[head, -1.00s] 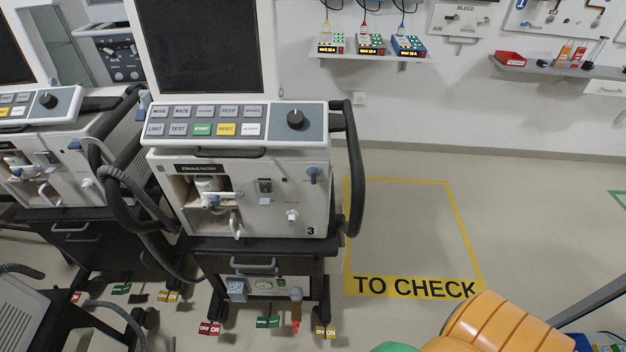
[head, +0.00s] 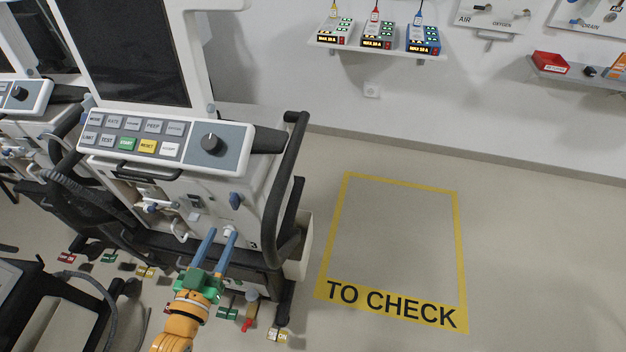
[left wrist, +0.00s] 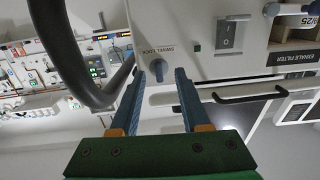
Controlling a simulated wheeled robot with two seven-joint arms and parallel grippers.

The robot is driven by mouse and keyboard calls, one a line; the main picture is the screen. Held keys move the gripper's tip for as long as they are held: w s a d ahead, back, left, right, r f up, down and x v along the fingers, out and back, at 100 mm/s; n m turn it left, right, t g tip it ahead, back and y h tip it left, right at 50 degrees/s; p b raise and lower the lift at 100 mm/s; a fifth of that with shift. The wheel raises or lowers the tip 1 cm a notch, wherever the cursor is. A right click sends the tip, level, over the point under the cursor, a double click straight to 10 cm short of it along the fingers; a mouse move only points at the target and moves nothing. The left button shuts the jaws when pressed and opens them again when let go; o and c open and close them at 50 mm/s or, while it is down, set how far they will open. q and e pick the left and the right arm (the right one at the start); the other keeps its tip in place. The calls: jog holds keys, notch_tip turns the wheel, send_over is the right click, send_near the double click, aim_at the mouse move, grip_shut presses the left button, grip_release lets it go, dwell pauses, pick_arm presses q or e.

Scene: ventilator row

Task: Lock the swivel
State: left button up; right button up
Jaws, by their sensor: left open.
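The ventilator (head: 215,185) stands ahead, its front panel turned toward me. The small blue knob (head: 235,200) is on the right part of that panel. In the left wrist view, where the machine appears upside down, a knob (left wrist: 159,70) beside the printed words SWIVEL LOCK shows between the fingertips; its exact turn is hard to read. My left gripper (head: 221,236) is open, its two blue fingers pointing up at the panel just below the blue knob, with nothing held. It also shows in the left wrist view (left wrist: 160,76). My right gripper is not in view.
A thick black side handle (head: 287,190) curves along the machine's right edge, close to the fingers. A yellow floor rectangle (head: 458,250) marked TO CHECK is empty. Wall shelves (head: 375,48) are at the back.

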aim_at(232, 205)
pick_arm(q)
jog(key=shift+t+h, duration=0.4)
jog(key=shift+h, duration=0.1)
jog(key=w, duration=0.1)
jog(key=w+d+r, duration=0.1)
jog(key=w, duration=0.1)
jog(key=w+r, duration=0.1)
jog(key=shift+w+d+r, duration=0.15)
jog(key=shift+w+r, duration=0.1)
jog(key=shift+w, duration=0.1)
jog(key=x, duration=0.2)
jog(key=shift+w+d+f, duration=0.15)
jog(key=shift+w+f, duration=0.05)
jog(key=shift+w, duration=0.1)
jog(key=shift+d, duration=0.2)
jog(key=shift+s+a, duration=0.1)
jog(key=shift+a, duration=0.1)
jog(key=c, duration=0.4)
grip_shut()
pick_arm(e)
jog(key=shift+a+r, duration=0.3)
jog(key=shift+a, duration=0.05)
